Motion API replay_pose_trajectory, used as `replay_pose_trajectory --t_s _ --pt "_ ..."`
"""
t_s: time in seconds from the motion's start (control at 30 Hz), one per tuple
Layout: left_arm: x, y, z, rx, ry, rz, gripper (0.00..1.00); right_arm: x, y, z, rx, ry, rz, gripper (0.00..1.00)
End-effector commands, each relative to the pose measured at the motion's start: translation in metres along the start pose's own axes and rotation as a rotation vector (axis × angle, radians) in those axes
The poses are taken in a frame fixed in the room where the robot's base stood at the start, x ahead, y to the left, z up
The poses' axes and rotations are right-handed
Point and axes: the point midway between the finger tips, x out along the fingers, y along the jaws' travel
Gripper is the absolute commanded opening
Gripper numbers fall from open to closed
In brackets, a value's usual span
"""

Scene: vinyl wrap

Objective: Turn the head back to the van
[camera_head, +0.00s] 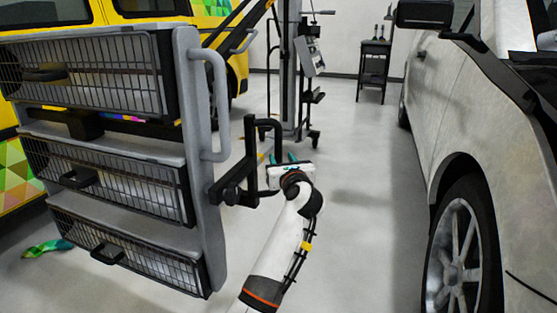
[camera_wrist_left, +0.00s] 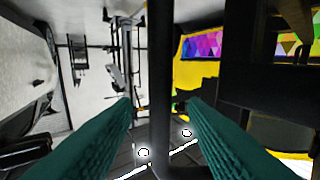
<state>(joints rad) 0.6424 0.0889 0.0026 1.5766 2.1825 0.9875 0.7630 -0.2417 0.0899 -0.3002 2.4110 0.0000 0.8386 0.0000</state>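The yellow van (camera_head: 239,62) stands at the back left, partly hidden behind a wire-drawer cart; its yellow side and coloured triangle graphics also show in the wrist view (camera_wrist_left: 190,75). My left gripper (camera_head: 283,158) is in the middle of the head view, just right of the cart's black handle bracket (camera_head: 250,165). In the left wrist view the teal fingers (camera_wrist_left: 160,105) are spread, with a dark upright bar (camera_wrist_left: 160,60) between them and gaps on both sides. I cannot tell whether either finger touches it. My right gripper is out of view.
The cart (camera_head: 100,149) with three wire drawers fills the left foreground. A pale grey car (camera_head: 450,100) stands at the right. A lift stand (camera_head: 290,70) and a small black table (camera_head: 374,62) are farther back. A colourful cloth (camera_head: 47,248) lies at lower left.

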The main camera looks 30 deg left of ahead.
Motion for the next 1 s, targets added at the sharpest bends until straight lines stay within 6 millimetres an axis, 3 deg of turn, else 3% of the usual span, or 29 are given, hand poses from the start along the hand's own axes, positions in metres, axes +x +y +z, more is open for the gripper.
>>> replay_pose_trajectory --t_s 0.1,0.3,0.63,0.67,0.9,1.0 --pt "0.022 -0.001 0.002 0.003 0.002 -0.002 0.40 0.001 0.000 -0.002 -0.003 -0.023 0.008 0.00" --pt "0.042 0.000 0.001 0.001 0.002 -0.001 0.40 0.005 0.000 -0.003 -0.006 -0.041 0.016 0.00" --pt "0.045 0.000 0.000 0.001 0.000 0.001 0.40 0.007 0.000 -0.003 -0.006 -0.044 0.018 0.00" --pt "0.045 0.000 0.000 0.001 0.000 0.001 0.38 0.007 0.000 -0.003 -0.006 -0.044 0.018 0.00" --pt "0.045 0.000 0.000 0.002 0.000 0.000 0.00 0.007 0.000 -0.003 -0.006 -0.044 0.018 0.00" --pt "0.045 0.000 0.000 0.002 0.000 0.000 0.00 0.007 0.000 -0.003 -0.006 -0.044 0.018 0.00"
